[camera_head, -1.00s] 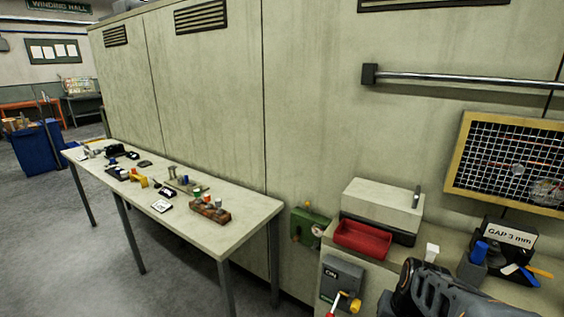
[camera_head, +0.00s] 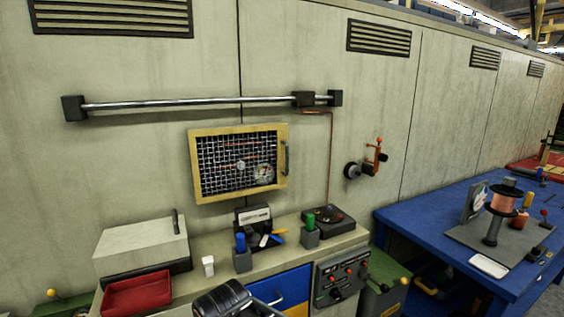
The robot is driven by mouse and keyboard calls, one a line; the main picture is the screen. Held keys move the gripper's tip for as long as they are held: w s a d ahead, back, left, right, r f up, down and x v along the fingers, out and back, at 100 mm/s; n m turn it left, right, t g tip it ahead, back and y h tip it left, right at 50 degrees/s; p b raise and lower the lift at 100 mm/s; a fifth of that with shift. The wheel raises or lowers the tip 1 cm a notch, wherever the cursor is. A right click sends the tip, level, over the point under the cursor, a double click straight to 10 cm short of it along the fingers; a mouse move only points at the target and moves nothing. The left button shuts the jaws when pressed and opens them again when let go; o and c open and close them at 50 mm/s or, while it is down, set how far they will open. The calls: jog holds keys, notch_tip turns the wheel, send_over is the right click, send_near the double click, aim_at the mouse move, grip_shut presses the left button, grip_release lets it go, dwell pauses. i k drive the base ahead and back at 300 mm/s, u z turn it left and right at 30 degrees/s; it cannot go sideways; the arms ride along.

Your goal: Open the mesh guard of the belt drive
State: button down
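The mesh guard (camera_head: 191,166) is a yellow-framed panel of wire mesh on the pale cabinet wall, near the middle of the head view. It looks closed, flat against the wall. A grey upright handle (camera_head: 286,158) sits on its right side. Behind the mesh I see reddish belt lines and a round dial or pulley; details are hard to make out. Part of my arm, dark and blurred in shape, shows at the bottom edge, below and apart from the guard. My gripper's fingertips are not in view.
A metal rail (camera_head: 190,102) runs above the guard. Below it a bench (camera_head: 222,273) carries a red tray (camera_head: 137,293), a pale lidded box (camera_head: 141,247), a tool holder and small blocks. A red-knobbed crank (camera_head: 376,157) juts from the wall at right. A blue table (camera_head: 420,225) stands further right.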

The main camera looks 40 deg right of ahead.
aim_at(283, 146)
jog(key=z, duration=0.9)
